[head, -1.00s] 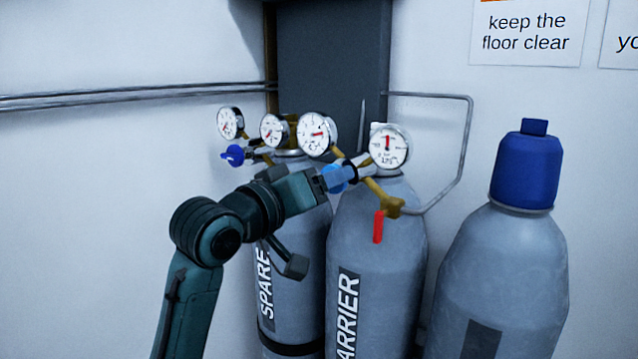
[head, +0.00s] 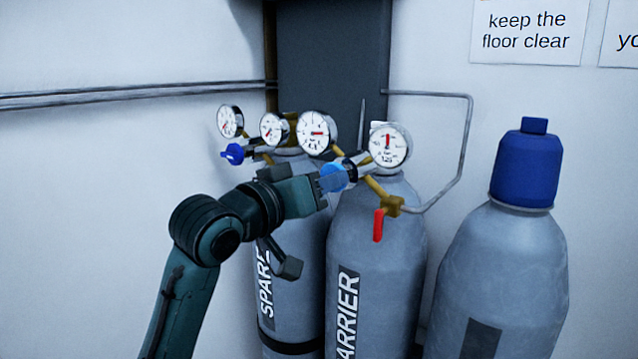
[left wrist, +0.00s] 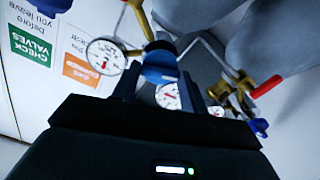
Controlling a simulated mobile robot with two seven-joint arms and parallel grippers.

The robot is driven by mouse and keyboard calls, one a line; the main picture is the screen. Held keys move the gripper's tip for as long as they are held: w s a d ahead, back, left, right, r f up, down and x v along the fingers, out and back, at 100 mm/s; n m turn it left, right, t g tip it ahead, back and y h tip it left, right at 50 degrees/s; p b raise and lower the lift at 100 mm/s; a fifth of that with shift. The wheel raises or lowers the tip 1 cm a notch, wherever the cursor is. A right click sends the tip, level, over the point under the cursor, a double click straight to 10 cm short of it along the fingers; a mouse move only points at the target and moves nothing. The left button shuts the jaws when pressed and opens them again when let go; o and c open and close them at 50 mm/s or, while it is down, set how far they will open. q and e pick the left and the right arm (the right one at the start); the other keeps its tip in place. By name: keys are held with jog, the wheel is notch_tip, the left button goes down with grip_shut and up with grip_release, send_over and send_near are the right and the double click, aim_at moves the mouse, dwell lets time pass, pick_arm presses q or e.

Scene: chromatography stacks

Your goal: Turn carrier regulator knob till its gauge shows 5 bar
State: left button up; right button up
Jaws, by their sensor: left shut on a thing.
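The carrier cylinder (head: 390,260) stands in the middle with its label partly cut off. Its regulator has a blue knob (head: 335,177), a left gauge (head: 317,132) and a right gauge (head: 389,146). The right gauge's red needle points nearly straight up; its numbers are too small to read surely. My left gripper (head: 326,184) is shut on the blue knob from the front left. In the left wrist view the knob (left wrist: 160,66) sits between the fingers, with a gauge (left wrist: 105,57) beside it. My right gripper is not in view.
The spare cylinder (head: 297,230) stands close on the left, with its own blue knob (head: 233,154) and gauges. A red-handled valve (head: 378,225) hangs below the carrier regulator. A blue-capped cylinder (head: 505,270) stands at the right. Pipes (head: 130,95) run along the wall.

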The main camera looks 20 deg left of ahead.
pick_arm(q)
jog(key=o, duration=1)
jog(key=b+v, duration=0.9)
jog(key=v, duration=0.4)
jog(key=shift+s, duration=0.1)
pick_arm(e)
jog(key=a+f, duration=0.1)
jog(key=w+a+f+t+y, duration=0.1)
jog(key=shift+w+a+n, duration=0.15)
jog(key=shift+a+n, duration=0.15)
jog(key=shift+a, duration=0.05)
